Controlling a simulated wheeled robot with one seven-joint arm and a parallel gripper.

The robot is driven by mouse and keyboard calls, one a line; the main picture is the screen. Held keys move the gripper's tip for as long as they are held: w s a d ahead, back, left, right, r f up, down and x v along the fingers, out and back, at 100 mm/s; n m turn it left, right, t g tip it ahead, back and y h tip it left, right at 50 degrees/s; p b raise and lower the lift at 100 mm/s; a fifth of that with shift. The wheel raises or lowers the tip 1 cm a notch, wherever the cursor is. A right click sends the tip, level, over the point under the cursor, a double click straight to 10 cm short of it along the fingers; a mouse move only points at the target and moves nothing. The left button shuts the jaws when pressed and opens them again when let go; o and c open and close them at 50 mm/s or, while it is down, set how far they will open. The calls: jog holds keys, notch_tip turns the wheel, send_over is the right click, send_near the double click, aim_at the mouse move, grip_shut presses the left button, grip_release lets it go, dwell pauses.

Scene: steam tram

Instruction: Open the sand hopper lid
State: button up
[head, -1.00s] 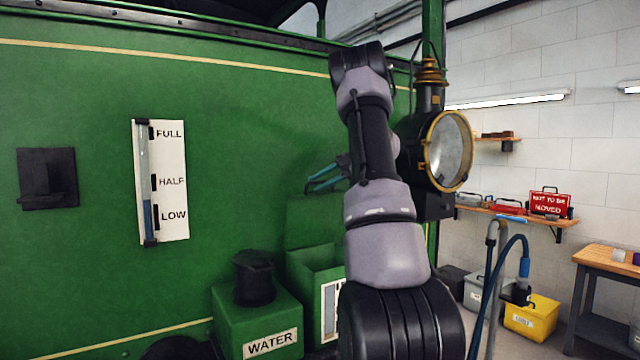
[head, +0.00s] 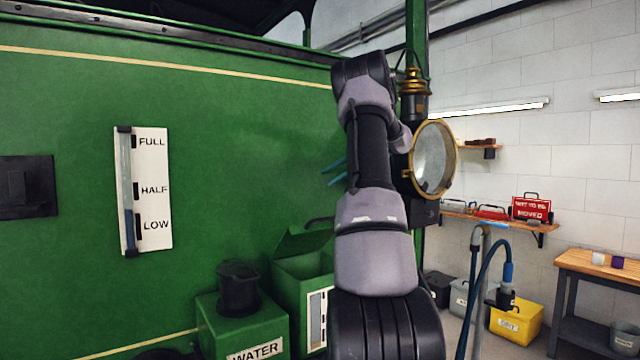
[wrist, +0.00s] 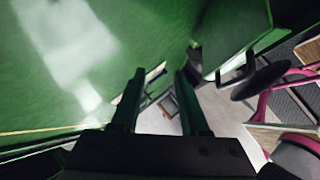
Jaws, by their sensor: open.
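The sand hopper is a green box (head: 287,287) beside the water box, partly behind my arm. Its green lid (head: 300,240) looks raised and tilted back near the tram's side. A dark curved handle (head: 318,220) shows at the lid's top, beside my arm. My gripper (head: 335,172) is open and empty, above the hopper and close to the green panel, half hidden by my arm. In the wrist view my gripper's two fingers (wrist: 158,75) stand apart with nothing between them. A green panel there, likely the lid (wrist: 228,25), carries a black handle (wrist: 262,78) to the right of the fingers.
The green WATER box (head: 243,318) with a black cap stands left of the hopper. A level gauge (head: 146,190) is on the tram's side. A brass-rimmed lamp (head: 434,160) is close to the right of my arm. A hose stand (head: 478,290) is at right.

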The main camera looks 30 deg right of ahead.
jog(key=shift+s+d+r, duration=0.25)
jog(key=shift+d, duration=0.1)
dwell(0.3)
